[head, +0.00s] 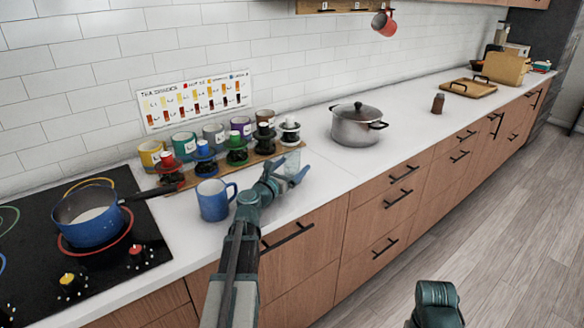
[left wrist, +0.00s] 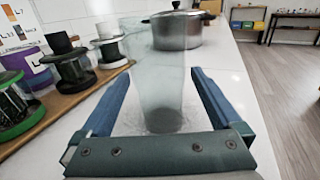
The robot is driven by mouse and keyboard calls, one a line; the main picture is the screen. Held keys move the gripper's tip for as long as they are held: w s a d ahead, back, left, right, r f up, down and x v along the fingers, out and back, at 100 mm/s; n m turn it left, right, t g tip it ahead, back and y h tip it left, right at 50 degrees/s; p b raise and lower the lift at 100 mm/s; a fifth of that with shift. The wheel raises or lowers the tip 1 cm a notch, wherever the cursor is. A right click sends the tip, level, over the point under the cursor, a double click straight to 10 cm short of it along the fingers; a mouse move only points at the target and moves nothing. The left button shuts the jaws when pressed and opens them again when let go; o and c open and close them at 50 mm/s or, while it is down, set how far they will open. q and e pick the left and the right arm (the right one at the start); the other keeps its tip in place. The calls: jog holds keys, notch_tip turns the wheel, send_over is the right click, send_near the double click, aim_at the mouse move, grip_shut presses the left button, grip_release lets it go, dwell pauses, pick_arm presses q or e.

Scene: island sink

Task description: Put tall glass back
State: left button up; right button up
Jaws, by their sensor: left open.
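The tall glass (left wrist: 158,75) is clear and stands upright on the white counter in the left wrist view. In the head view it shows faintly (head: 293,160) at the far end of my left gripper. My left gripper (head: 284,174) is open and low over the counter. In the left wrist view its two blue fingers (left wrist: 160,80) lie on either side of the glass, with a visible gap at each side. Only a dark teal part of my right arm shows at the bottom of the head view; its gripper is out of sight.
A blue mug (head: 213,200) stands left of my left gripper. Behind is a wooden rack (head: 262,157) with several colored mugs and spools. A steel pot (head: 356,125) stands farther right. A blue pan (head: 90,215) sits on the black cooktop at left.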

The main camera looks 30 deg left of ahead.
pick_arm(q)
jog(key=shift+r, duration=0.2)
jog(key=s, duration=1.2)
jog(key=shift+s+f, duration=0.1)
